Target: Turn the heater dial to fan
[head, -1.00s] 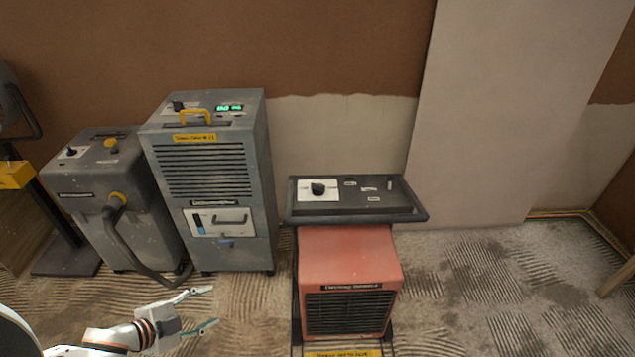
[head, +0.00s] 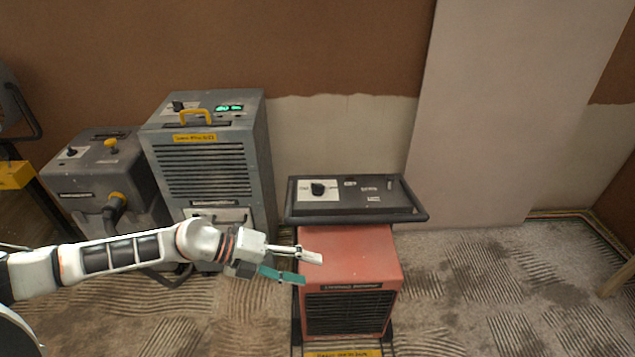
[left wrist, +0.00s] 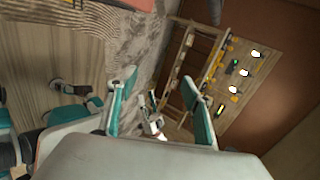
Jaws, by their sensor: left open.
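The red heater (head: 350,262) stands on the floor at the centre of the head view, with a dark control panel (head: 345,210) on top. The black heater dial (head: 318,189) sits on a white plate at the panel's left; its small labels are too blurred to read. My left gripper (head: 313,269) is open and empty, in front of the heater's upper left part as seen in the head view, below the dial and apart from it. Its two fingers also show in the left wrist view (left wrist: 160,100), with nothing between them.
A tall grey dehumidifier-like unit (head: 210,165) with a green display stands left of the heater, and a grey unit with a hose (head: 105,180) stands further left. A pale board (head: 520,110) leans on the wall at right. Floor right of the heater is clear.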

